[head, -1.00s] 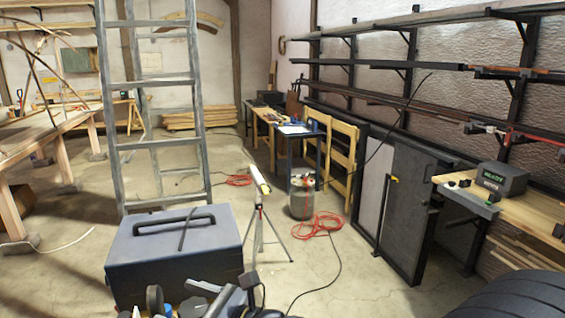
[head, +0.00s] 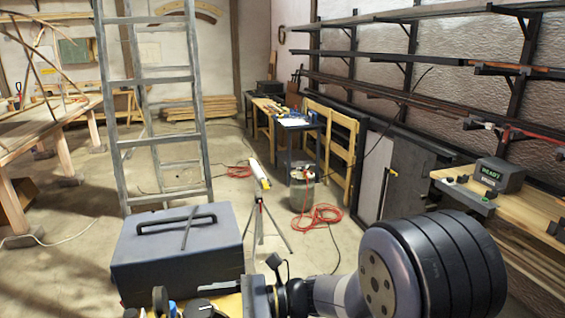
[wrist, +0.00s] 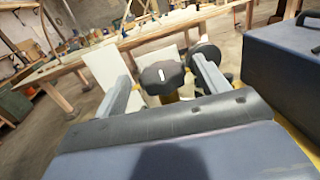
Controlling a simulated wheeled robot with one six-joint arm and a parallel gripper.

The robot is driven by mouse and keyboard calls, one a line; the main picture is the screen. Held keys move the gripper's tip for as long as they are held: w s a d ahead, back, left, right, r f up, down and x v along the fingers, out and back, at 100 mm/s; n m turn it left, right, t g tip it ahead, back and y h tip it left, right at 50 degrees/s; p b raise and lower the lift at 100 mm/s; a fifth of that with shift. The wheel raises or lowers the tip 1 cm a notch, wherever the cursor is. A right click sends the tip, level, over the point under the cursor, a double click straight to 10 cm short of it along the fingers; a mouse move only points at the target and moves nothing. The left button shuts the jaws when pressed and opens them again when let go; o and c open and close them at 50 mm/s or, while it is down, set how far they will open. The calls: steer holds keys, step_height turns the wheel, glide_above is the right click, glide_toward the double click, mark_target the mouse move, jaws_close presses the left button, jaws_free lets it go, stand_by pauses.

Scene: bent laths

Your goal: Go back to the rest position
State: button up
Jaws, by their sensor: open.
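My gripper (wrist: 160,70) shows in the wrist view with its two grey fingers spread apart. They hold nothing that I can see. A black knob (wrist: 162,76) with a white mark shows in the gap between them; it seems to lie beyond the fingers, but I cannot tell how far. In the head view my arm, with its dark ribbed joint, fills the lower right; the fingers cannot be made out there.
A blue-grey toolbox (head: 150,265) stands left of my arm, and also at the right of the wrist view (wrist: 285,75). A ladder (head: 203,140), a tripod (head: 262,205) and a workbench (head: 525,205) with a black box (head: 497,174) stand around. Concrete floor lies open mid-room.

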steer(key=w+d, duration=0.1)
steer(key=d, duration=0.5)
steer(key=shift+d+b, duration=0.2)
steer(key=shift+b, duration=0.25)
